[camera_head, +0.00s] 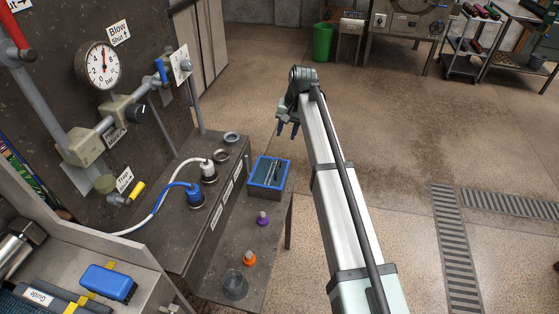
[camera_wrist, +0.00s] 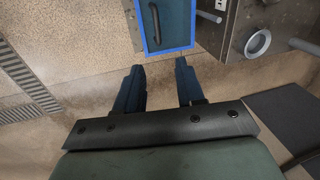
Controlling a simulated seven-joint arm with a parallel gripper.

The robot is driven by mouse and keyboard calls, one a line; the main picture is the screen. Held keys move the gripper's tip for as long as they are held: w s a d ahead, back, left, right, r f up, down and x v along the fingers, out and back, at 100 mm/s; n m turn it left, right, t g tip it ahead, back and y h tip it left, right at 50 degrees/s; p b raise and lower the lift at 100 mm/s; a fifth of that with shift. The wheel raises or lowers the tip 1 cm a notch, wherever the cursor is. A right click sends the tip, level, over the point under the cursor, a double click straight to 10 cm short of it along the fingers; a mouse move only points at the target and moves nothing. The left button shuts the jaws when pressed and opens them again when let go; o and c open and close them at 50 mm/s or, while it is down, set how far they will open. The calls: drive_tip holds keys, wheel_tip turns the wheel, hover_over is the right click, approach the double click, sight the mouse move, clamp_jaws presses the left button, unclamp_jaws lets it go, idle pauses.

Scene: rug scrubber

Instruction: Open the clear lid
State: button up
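A blue-rimmed box (camera_head: 252,182) stands on the side of the low bench in the head view. Its top, which seems to be the clear lid (camera_head: 262,168), looks dark and see-through and lies flat over the box. A dark bar handle (camera_wrist: 154,24) runs along this lid in the wrist view, where the blue rim (camera_wrist: 168,50) also shows. My gripper (camera_head: 287,129) is in the air to the upper right of the box in the head view. In the wrist view my gripper (camera_wrist: 159,65) has its two fingers apart with nothing between them, short of the box and its handle.
A purple-topped item (camera_head: 262,218), an orange-topped item (camera_head: 249,258) and a glass beaker (camera_head: 235,284) stand on the bench's lower shelf. White (camera_head: 208,170) and blue (camera_head: 195,196) hose connectors stand nearby. A gauge panel (camera_head: 85,130) rises at left. The floor at right is open.

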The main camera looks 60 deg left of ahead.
approach(278, 164)
drive_tip(key=shift+m, duration=0.4)
drive_tip(key=x, duration=0.7)
drive_tip(key=shift+f, duration=0.4)
drive_tip(key=shift+c, duration=0.2)
clamp_jaws()
idle(0.9)
